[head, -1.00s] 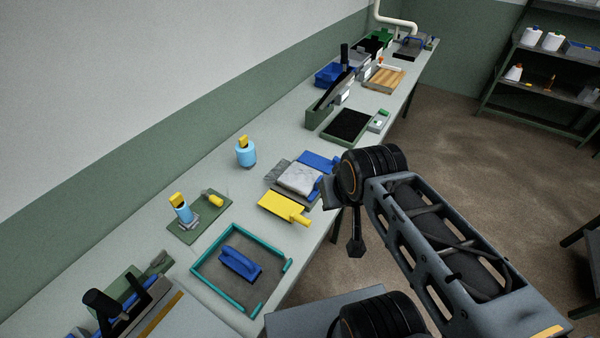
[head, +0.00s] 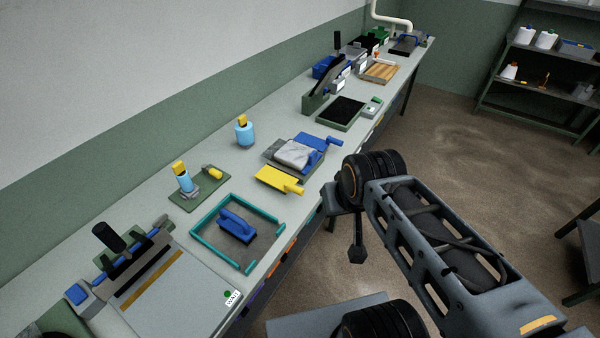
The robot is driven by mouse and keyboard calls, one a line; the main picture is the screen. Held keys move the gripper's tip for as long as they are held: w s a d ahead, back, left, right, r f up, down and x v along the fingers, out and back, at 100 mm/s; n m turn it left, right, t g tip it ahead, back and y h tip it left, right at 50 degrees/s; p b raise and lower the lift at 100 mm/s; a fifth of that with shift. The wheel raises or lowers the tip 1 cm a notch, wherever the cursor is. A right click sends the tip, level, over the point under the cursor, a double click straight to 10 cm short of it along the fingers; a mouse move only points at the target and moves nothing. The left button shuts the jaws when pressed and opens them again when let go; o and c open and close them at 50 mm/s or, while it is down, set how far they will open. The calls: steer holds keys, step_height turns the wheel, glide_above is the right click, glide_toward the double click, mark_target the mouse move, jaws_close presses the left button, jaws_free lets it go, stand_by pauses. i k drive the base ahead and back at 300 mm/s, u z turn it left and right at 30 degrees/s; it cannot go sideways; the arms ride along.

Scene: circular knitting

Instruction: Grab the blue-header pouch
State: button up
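I cannot make out for certain a pouch with a blue header. On the bench, a pale grey, soft-looking flat item (head: 295,153) lies on a dark tray, with a flat blue piece (head: 313,140) with a handle against its far right side. A flat yellow piece (head: 279,179) with a handle lies just in front of them. My arm crosses the right of the view, beyond the bench's front edge. Its fingers are not in view, and it touches nothing on the bench that I can see.
A teal frame (head: 203,245) with a blue-handled block (head: 237,225) lies nearer on the bench (head: 160,212). Blue bottles with yellow tops (head: 244,132) stand behind. A press-like device (head: 160,290) fills the near end. A shelf (head: 545,65) stands far right. Floor beside the bench is open.

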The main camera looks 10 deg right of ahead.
mark_target(300, 156)
steer(key=z, duration=0.05)
steer(key=k, duration=0.1)
steer(key=z, duration=1.5)
steer(key=i, duration=1.8)
steer(key=u, duration=4.4)
